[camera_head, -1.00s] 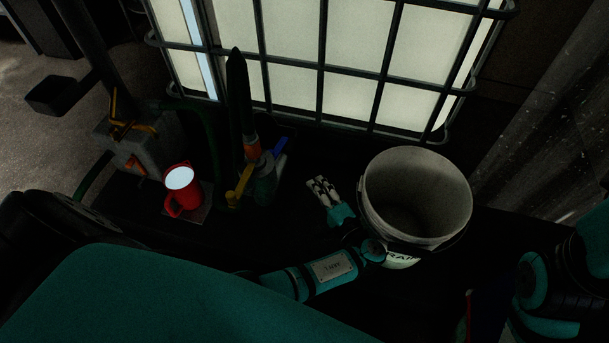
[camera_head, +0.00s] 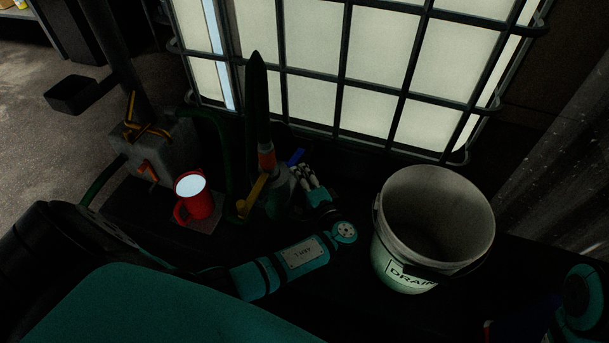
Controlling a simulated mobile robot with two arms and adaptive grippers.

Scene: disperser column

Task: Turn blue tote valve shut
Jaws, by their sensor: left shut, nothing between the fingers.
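The blue valve handle (camera_head: 295,157) is a short slanted bar at the foot of the tote, right of the hose fitting with the orange-red collar (camera_head: 267,159). My left gripper (camera_head: 306,169) is shut and empty, with its fingers pointing up the picture towards the tote. It is just below and right of the blue handle. The fingers lie very close to the handle in the picture; I cannot tell whether they touch it. The lower part of the handle and the valve body are dark and partly hidden. My right gripper is out of view.
A yellow handle (camera_head: 252,193) stands left of the valve. A white bucket marked DRAIN (camera_head: 404,277) stands right of my left arm. The caged tote (camera_head: 365,75) closes off the back.

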